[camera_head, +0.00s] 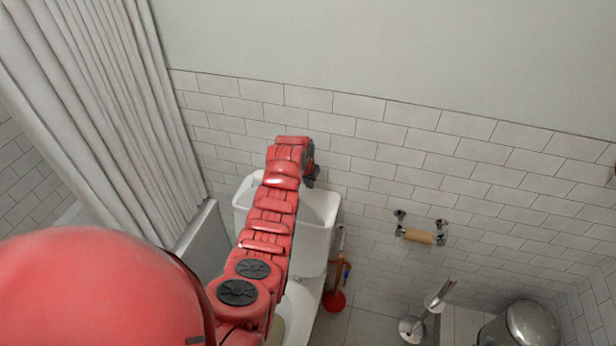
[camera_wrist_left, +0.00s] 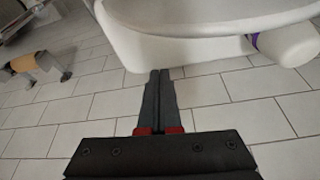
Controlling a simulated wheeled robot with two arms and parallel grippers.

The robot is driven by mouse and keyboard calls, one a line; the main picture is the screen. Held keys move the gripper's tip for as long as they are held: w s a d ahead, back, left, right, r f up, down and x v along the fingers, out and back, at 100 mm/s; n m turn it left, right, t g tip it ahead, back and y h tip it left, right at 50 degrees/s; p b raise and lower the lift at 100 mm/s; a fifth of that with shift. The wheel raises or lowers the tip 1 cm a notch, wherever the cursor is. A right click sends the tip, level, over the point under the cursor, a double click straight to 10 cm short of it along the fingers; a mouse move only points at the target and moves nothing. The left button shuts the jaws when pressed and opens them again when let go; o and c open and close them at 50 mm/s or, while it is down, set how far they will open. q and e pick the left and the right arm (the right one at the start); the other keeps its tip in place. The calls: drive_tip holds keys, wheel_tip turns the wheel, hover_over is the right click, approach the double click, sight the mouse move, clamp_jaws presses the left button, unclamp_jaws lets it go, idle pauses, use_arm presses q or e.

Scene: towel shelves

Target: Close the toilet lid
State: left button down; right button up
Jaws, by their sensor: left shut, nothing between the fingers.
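The white toilet (camera_head: 313,255) stands against the tiled wall in the head view, with my left arm stretched over it. The arm hides much of the bowl and lid, so I cannot tell the lid's angle. My left gripper (camera_head: 313,178) is a small dark shape beyond the tank top, near the wall. In the left wrist view its two dark fingers (camera_wrist_left: 159,75) are together and empty. Their tips are close to the lower edge of a smooth white body (camera_wrist_left: 185,48), seemingly part of the toilet; contact is unclear. My right gripper is not in view.
A paper holder with a brown roll (camera_head: 418,236) is on the wall to the right. A red plunger (camera_head: 334,300), a brush stand (camera_head: 411,328) and a metal bin (camera_head: 530,325) stand right of the toilet. A white curtain (camera_head: 95,110) hangs at left.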

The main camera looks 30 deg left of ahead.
use_arm(q)
drive_tip(key=s+p, duration=0.1)
drive_tip(key=s+f+p, duration=0.1)
drive_tip(key=s+p, duration=0.1)
drive_tip(key=shift+s+d+f, duration=0.2)
drive_tip(key=shift+f, duration=0.2)
idle(0.4)
idle(0.3)
